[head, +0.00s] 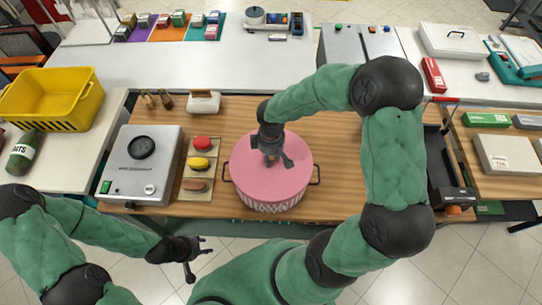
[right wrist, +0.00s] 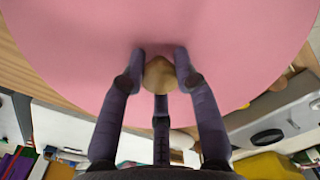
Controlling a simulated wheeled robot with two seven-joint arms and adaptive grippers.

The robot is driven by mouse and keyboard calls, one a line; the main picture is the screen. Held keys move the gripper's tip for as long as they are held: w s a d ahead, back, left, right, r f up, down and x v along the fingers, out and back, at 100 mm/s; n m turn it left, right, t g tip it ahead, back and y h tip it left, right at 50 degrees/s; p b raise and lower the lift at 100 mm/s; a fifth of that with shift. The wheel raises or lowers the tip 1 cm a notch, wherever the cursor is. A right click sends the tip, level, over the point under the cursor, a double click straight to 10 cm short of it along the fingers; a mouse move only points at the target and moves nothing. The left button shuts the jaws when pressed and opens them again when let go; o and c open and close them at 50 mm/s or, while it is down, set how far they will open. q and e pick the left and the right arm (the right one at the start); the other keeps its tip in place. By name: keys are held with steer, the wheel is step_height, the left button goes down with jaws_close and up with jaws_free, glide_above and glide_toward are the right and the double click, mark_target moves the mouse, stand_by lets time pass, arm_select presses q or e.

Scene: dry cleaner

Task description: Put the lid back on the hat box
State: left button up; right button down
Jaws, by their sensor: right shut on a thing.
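The round pink lid (head: 262,188) covers the top of the hat box (head: 276,207), which stands on the wooden counter. The box has a striped pale and pink side and a dark handle on each side. I cannot tell whether a small gap is left under the lid. My right gripper (head: 272,161) is above the lid, pointing down. In the right wrist view its fingers (right wrist: 158,72) are shut on the lid's tan knob (right wrist: 159,82). My left gripper (head: 197,258) is open and empty, in front of the counter's edge and away from the box.
A grey appliance (head: 140,165) and a board (head: 197,172) with red, yellow and brown pads stand left of the box. A white-topped holder (head: 204,101) and brushes are behind. A dark tray (head: 445,170) is at the right. The counter (head: 350,190) just right of the box is bare.

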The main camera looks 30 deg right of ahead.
stand_by(0.9)
steer(key=shift+c, duration=1.8)
jaws_free()
steer(key=shift+r, duration=0.1)
steer(key=shift+r+p, duration=2.65)
steer(key=shift+r, duration=0.75)
jaws_close()
